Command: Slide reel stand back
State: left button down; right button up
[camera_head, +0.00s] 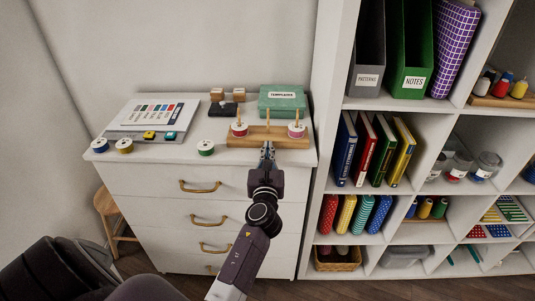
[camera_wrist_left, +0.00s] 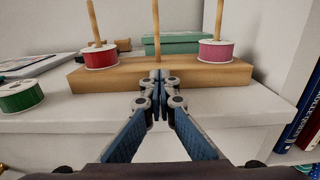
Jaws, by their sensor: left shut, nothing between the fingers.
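The reel stand (camera_head: 255,140) is a long wooden base with upright pegs, on top of the white cabinet near its right front. A red reel (camera_head: 239,129) sits on its left peg and a pink reel (camera_head: 297,130) on its right peg; the middle peg is bare. In the left wrist view the stand (camera_wrist_left: 205,76) lies across the picture. My left gripper (camera_head: 267,147) is shut and empty, its fingertips at the middle of the stand's front face. In the wrist view the fingertips (camera_wrist_left: 160,76) appear against that face; I cannot tell if they touch. My right gripper is not in view.
A green box (camera_head: 283,101) and a small dark object (camera_head: 223,109) stand behind the stand. A green reel (camera_head: 206,148) sits to its left. A shelf unit (camera_head: 325,130) rises close on the right.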

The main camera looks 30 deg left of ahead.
aim_at(268, 134)
pick_arm(q)
jog(key=x, duration=0.6)
jog(key=shift+w+a, duration=0.1)
jog(key=shift+w, duration=0.1)
jog(key=shift+w+a, duration=0.15)
jog(key=shift+w, duration=0.05)
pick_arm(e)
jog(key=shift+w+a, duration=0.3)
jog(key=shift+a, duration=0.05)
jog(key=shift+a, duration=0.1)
pick_arm(q)
jog(key=shift+s+f, duration=0.1)
